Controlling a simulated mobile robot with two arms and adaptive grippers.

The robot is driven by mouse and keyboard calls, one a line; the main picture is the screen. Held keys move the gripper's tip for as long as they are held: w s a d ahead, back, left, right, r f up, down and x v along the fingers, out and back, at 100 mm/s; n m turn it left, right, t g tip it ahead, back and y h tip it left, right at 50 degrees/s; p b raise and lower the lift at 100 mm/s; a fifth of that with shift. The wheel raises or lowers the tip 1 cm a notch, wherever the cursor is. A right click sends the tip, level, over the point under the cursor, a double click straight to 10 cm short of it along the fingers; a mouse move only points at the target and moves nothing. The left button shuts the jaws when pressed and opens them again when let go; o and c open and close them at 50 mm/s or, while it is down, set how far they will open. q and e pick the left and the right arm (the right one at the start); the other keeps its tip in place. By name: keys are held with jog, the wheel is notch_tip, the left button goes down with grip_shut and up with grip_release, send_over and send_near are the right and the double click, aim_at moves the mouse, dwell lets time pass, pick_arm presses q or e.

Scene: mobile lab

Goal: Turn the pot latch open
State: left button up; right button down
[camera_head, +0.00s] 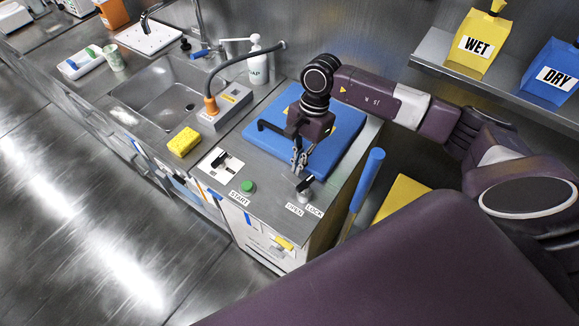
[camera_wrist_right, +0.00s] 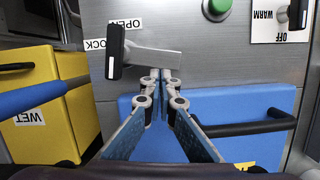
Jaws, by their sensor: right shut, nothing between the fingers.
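The pot latch (camera_head: 306,184) is a small lever with a black grip, on the steel counter beside the OPEN (camera_head: 294,209) and LOCK (camera_head: 314,211) labels. In the right wrist view, its black grip (camera_wrist_right: 115,52) is at the left, and its grey bar runs right past the fingertips. My right gripper (camera_head: 299,170) points down by the latch, shut and empty. In the right wrist view its fingertips (camera_wrist_right: 160,74) meet just beside the grey bar; I cannot tell if they touch it. The blue lid (camera_head: 345,135) with a black handle lies flat behind the gripper. My left gripper is not in view.
A green START button (camera_head: 247,186) and a switch plate (camera_head: 221,162) are left of the latch. A yellow sponge (camera_head: 184,142) lies near the sink (camera_head: 160,100). A blue bar (camera_head: 366,180) and yellow bin (camera_head: 402,196) stand right of the counter edge.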

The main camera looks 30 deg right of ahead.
jog(key=shift+w+a+f+n+b, duration=0.15)
jog(key=shift+a+f+n+b, duration=0.15)
jog(key=shift+a+n+b, duration=0.1)
jog(key=shift+a+b, duration=0.15)
jog(key=shift+b, duration=0.15)
jog(key=shift+r+n, duration=0.15)
jog(key=shift+n, duration=0.25)
jog(key=shift+r, duration=0.1)
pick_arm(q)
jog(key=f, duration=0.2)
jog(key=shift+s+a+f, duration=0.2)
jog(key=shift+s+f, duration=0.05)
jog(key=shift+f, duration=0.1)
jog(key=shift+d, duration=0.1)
pick_arm(e)
jog(key=v, duration=1.2)
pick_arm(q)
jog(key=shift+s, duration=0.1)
pick_arm(e)
jog(key=shift+w, duration=0.1)
